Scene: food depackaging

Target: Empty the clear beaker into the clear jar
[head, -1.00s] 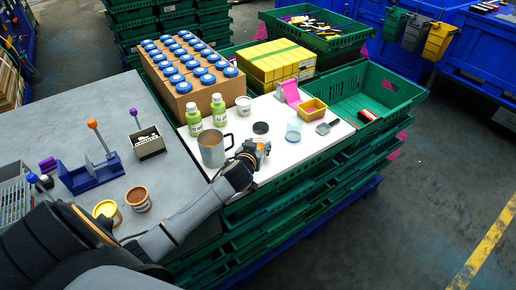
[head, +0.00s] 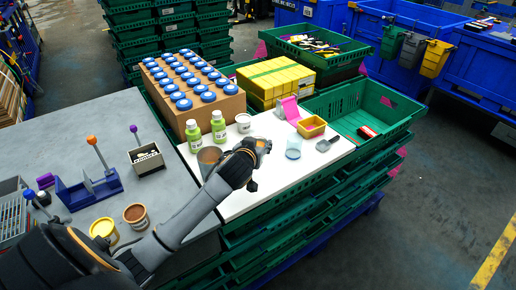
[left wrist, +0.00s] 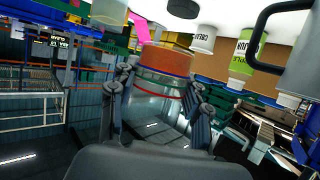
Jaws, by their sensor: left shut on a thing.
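My left gripper (head: 257,150) is shut on the clear beaker (left wrist: 160,98) above the white board. The left wrist view shows the beaker between the two fingers, with orange-brown contents (left wrist: 167,60) at its far end, a red line and a blue ring. That view is upside down, so the contents sit in the beaker's bottom. In the head view the beaker is mostly hidden by the gripper. The clear jar (head: 293,150), pale bluish, stands upright on the board just right of the gripper, apart from it. My right gripper is not in view.
A metal mug (head: 207,158) stands left of the gripper, partly hidden by it. Two green bottles (head: 218,127), a white tub (head: 243,123), a yellow bin (head: 312,127) and a grey scoop (head: 327,145) are close by. A dark disc (left wrist: 183,8) shows in the wrist view.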

